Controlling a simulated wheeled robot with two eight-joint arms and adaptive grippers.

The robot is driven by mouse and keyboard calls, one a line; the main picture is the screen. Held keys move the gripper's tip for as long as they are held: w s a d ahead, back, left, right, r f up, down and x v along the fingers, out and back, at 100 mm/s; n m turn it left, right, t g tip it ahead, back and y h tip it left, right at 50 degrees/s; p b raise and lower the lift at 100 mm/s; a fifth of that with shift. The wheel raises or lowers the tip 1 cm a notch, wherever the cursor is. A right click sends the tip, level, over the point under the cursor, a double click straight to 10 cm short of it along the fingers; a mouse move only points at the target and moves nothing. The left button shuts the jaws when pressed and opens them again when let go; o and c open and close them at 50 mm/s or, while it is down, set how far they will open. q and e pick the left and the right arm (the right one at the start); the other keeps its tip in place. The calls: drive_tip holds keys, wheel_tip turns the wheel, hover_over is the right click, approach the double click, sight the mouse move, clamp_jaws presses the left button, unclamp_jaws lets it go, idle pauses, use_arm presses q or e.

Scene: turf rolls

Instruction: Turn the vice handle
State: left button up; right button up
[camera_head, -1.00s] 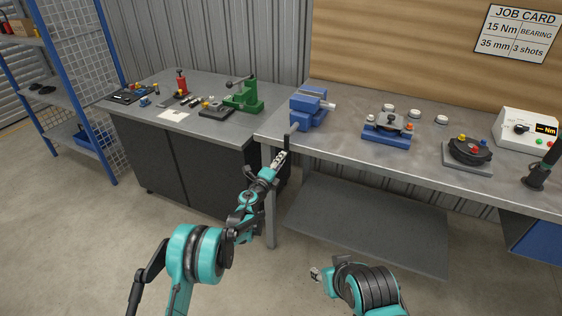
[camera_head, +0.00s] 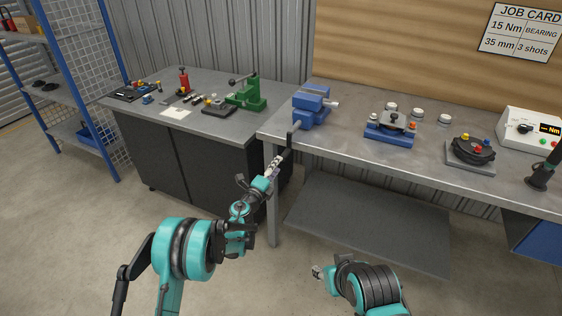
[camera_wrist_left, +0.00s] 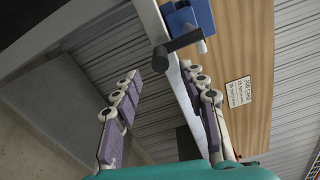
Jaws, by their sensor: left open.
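The blue vice (camera_head: 311,108) sits at the left front corner of the grey workbench. Its dark handle (camera_head: 290,141) sticks out past the bench's front edge. In the left wrist view the handle (camera_wrist_left: 180,43) shows as a black bar, with part of the blue vice (camera_wrist_left: 186,17) behind it. My left gripper (camera_head: 277,161) is just below and in front of the handle. In the left wrist view this gripper (camera_wrist_left: 161,72) has its fingers spread with nothing between them, and the handle lies beyond the fingertips. My right gripper (camera_head: 318,272) is low in front of the bench, too small to read.
The workbench (camera_head: 350,145) also carries a blue fixture (camera_head: 388,130), a dark round fixture (camera_head: 470,150) and a white meter box (camera_head: 530,128). A second table (camera_head: 215,135) with a green press (camera_head: 247,95) stands to the left. The floor in front is clear.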

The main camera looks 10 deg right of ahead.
use_arm(q)
drive_tip(key=v, duration=0.5)
drive_tip(key=shift+s+a, duration=0.25)
drive_tip(key=shift+s, duration=0.05)
